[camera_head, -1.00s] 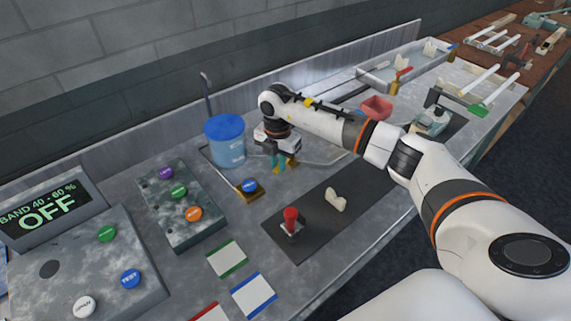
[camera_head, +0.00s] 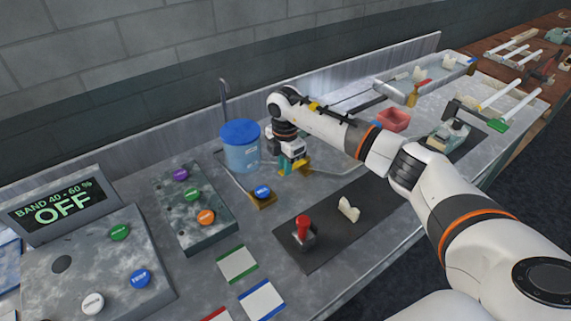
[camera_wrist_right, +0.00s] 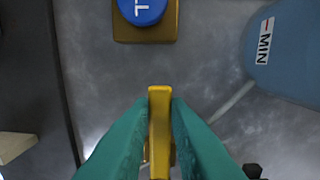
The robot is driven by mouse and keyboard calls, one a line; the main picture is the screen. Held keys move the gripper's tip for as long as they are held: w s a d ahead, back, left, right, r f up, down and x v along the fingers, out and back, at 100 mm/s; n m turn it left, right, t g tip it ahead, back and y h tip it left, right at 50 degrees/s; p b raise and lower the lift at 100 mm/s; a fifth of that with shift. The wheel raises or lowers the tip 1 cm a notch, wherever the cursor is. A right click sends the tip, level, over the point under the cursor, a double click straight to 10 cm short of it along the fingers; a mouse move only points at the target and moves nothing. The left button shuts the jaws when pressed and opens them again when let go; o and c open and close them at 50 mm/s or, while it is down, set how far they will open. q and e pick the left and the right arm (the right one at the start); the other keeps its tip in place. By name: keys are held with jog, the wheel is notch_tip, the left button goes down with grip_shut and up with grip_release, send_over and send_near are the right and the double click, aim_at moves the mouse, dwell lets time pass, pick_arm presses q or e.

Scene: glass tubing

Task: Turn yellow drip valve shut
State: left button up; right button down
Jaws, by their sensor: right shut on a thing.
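The yellow drip valve handle (camera_wrist_right: 159,115) is a narrow upright bar in the right wrist view. The teal fingertips of my right gripper (camera_wrist_right: 159,130) are shut on it, one on each side. In the head view my right gripper (camera_head: 291,168) points down at the bench, just right of the blue tank (camera_head: 241,152). A bit of yellow (camera_head: 303,163) shows beside its fingers there. Most of the valve body is hidden by the fingers. My left gripper is not in view.
A blue button on a yellow-brown base (camera_head: 262,199) sits close to the right gripper. The tank's MIN mark (camera_wrist_right: 265,40) shows in the wrist view. A red-knobbed lever (camera_head: 303,228) stands on the dark mat (camera_head: 340,238). The display (camera_head: 60,205) reads OFF.

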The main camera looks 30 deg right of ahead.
jog(key=c, duration=1.4)
grip_release()
jog(key=shift+o, duration=0.2)
jog(key=shift+r, duration=0.1)
notch_tip(320, 180, up, 12)
jog(key=b, duration=0.3)
